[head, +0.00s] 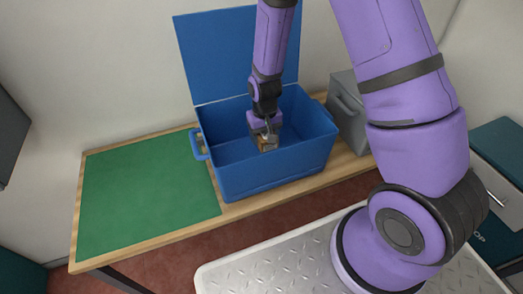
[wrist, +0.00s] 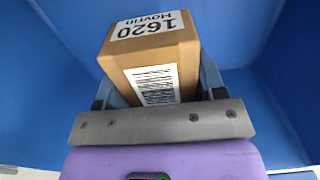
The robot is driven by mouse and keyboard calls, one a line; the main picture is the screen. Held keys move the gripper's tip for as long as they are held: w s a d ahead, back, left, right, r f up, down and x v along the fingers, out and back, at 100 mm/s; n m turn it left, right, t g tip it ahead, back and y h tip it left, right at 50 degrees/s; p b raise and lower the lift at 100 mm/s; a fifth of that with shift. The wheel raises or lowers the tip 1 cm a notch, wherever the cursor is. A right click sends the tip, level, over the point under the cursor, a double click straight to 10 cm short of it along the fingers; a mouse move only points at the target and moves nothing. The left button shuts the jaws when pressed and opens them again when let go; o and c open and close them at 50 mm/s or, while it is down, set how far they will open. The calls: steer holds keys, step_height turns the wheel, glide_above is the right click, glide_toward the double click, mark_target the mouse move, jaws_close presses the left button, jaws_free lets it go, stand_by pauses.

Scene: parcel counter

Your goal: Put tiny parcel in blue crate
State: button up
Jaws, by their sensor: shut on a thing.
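The tiny parcel (wrist: 150,61) is a brown cardboard box with a barcode label and a white label reading "1620" in the wrist view. My gripper (wrist: 158,85) is shut on it, one finger on each side. In the head view my gripper (head: 266,140) points down inside the opening of the blue crate (head: 270,182), and the parcel (head: 268,146) shows small at its tip. The crate's lid stands open at the back. Blue crate walls surround the parcel in the wrist view. I cannot tell whether the parcel touches the crate floor.
A green mat (head: 145,190) lies bare on the wooden table (head: 240,209) left of the crate. A grey container (head: 348,110) stands close to the crate's right side. The raised blue lid (head: 215,55) is behind my forearm. A teal-topped cabinet (head: 497,165) is at the far right.

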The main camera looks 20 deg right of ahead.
steer(key=shift+a+f, duration=0.15)
steer(key=shift+f, duration=4.2)
steer(key=shift+f, duration=0.1)
steer(key=o, duration=1)
